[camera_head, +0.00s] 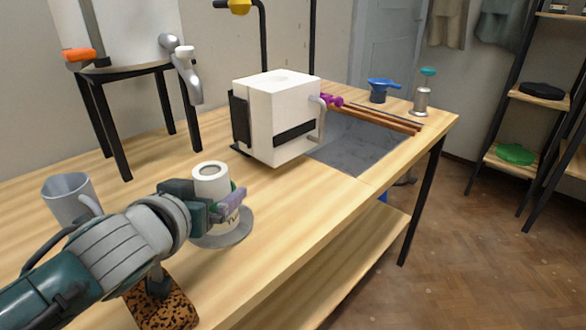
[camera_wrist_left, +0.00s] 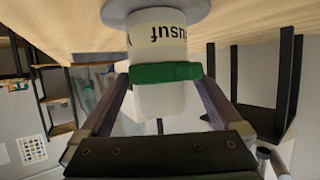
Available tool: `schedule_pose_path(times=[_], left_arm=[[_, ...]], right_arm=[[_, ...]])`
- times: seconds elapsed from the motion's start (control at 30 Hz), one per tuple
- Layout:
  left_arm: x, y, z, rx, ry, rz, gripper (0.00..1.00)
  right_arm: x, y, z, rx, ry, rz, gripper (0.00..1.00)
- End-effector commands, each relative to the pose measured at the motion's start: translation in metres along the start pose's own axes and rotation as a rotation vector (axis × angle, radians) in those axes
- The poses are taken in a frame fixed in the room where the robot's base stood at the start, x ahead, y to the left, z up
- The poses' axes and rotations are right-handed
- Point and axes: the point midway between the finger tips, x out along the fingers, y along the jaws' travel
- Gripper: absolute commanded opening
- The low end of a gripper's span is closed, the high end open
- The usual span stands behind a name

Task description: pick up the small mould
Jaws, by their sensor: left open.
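The small mould (camera_head: 211,178) is a white, round-topped piece with a lettered paper label, upright on a round grey disc (camera_head: 232,237) on the wooden table. The label reads upside down in the left wrist view, where the mould (camera_wrist_left: 155,50) also shows a green band (camera_wrist_left: 166,72) around it. My left gripper (camera_head: 226,199) is open at the mould, with one finger on each side of it in the wrist view (camera_wrist_left: 166,85). I cannot tell whether the fingers touch it. The arm hides part of the mould in the head view. My right gripper is not in view.
A larger white block (camera_head: 268,108) with a black band stands behind on the table (camera_head: 300,215). A grey mug (camera_head: 67,194) is at the left, and a speckled brown block (camera_head: 172,312) lies below my arm. A black-legged stand (camera_head: 111,125) is behind. The front right tabletop is clear.

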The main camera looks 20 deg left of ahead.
Motion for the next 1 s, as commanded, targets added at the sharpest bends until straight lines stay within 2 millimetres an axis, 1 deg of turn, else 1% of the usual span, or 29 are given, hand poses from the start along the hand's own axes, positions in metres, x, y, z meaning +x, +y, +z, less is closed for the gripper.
schedule_pose_path(times=[0.07,0.17,0.9,0.97,1.0], left_arm=[[-0.0003,0.0,-0.0002,0.0,0.0,0.0,1.0],[-0.0004,0.0,-0.0002,0.0,0.0,0.0,0.9],[-0.0005,0.0005,-0.002,0.0,0.004,0.001,0.07],[-0.0005,0.0005,-0.002,0.0,0.004,0.001,0.0],[-0.0005,0.0005,-0.002,-0.001,0.004,0.001,0.0]], right_arm=[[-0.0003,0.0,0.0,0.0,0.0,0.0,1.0],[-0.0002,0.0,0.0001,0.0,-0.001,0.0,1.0],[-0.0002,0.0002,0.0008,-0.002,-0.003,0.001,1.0],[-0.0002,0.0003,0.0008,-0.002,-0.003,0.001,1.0],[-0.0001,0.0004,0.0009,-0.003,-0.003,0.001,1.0]])
